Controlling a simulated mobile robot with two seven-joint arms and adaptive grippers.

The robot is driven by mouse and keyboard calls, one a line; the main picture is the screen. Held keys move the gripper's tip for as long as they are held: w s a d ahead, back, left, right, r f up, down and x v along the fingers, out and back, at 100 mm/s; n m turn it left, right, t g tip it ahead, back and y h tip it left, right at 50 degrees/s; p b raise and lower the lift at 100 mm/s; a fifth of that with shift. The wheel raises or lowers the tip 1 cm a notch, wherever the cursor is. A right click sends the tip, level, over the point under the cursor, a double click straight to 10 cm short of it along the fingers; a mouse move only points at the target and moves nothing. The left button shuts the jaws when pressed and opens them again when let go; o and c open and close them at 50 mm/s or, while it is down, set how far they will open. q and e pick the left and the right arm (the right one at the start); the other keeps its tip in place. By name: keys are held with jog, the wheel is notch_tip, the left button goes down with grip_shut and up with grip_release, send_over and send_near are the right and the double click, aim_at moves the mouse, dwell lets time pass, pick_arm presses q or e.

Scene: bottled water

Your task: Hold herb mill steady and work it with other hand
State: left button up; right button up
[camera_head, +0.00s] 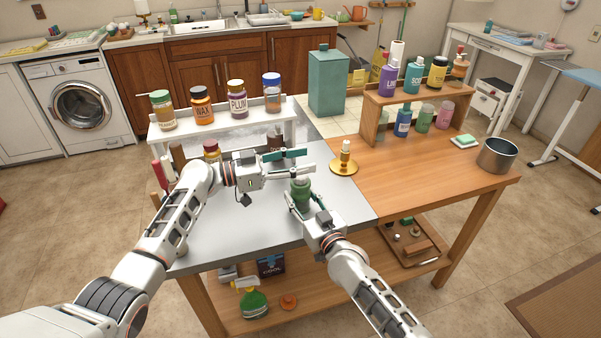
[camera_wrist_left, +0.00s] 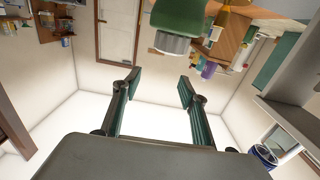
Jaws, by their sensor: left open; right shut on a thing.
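The herb mill (camera_head: 300,191) is a small green cylinder standing upright near the middle of the grey worktop. My right gripper (camera_head: 299,203) is shut around its lower body. My left gripper (camera_head: 302,163) is open, with its fingers apart just above and behind the mill's top. In the left wrist view, which looks upside down, the left fingers (camera_wrist_left: 159,88) are spread with nothing between them. A green body with a grey end, apparently the mill (camera_wrist_left: 180,17), shows at the top edge of that view, beyond the fingers.
A brass stand (camera_head: 344,166) with a small bottle is close right of the left fingers. A white rack (camera_head: 222,134) with several jars is behind the left arm. A wooden shelf (camera_head: 372,122) with bottles and a steel pot (camera_head: 497,156) are at right. The front right wood top is clear.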

pick_arm(q)
jog(key=shift+r, duration=2.35)
pick_arm(e)
jog(key=o, duration=1.1)
